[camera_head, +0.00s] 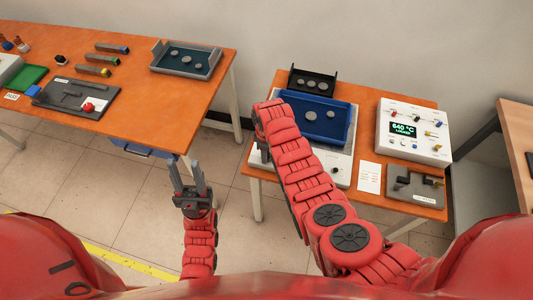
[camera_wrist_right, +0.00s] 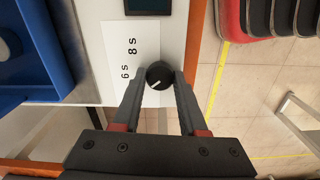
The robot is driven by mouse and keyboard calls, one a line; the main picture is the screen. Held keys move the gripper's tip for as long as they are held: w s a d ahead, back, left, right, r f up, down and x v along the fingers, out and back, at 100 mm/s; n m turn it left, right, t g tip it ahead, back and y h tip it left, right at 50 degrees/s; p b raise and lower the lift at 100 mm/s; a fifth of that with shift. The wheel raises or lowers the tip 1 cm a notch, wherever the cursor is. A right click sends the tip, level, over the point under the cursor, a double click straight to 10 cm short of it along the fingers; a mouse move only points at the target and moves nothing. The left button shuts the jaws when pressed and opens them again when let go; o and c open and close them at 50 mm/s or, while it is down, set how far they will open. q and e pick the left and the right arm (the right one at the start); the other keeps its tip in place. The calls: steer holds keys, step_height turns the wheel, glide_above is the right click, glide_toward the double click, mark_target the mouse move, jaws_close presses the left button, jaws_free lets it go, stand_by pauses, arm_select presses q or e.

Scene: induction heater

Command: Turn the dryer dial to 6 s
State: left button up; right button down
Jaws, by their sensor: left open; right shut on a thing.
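The dryer is the white box (camera_head: 343,160) on the right orange table, with a blue tray on top. Its black round dial (camera_wrist_right: 159,75) shows in the right wrist view, with a small white pointer line towards the lower left of that picture. Beside it is a white label (camera_wrist_right: 116,56) with "6 s" and "8 s" printed sideways. My right gripper (camera_wrist_right: 160,84) is shut on the dial, one finger on each side. In the head view my right arm hides the dial and most of that gripper. My left gripper (camera_head: 187,178) is open and empty over the floor between the tables.
The blue tray (camera_head: 320,137) holds round discs; a black tray (camera_head: 312,83) stands behind it. A white control box (camera_head: 412,132) reads 640 °C. A grey fixture (camera_head: 415,186) sits at the front right. The left table (camera_head: 135,75) carries another tray and several parts.

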steer(key=m+b, duration=0.2)
steer(key=m, duration=0.1)
steer(key=shift+f, duration=0.25)
steer(key=shift+r+m+b, duration=0.2)
steer(key=shift+m+b, duration=1.45)
steer(key=shift+m, duration=0.65)
steer(key=shift+c, duration=2.2)
jaws_free()
steer(key=shift+r, duration=0.1)
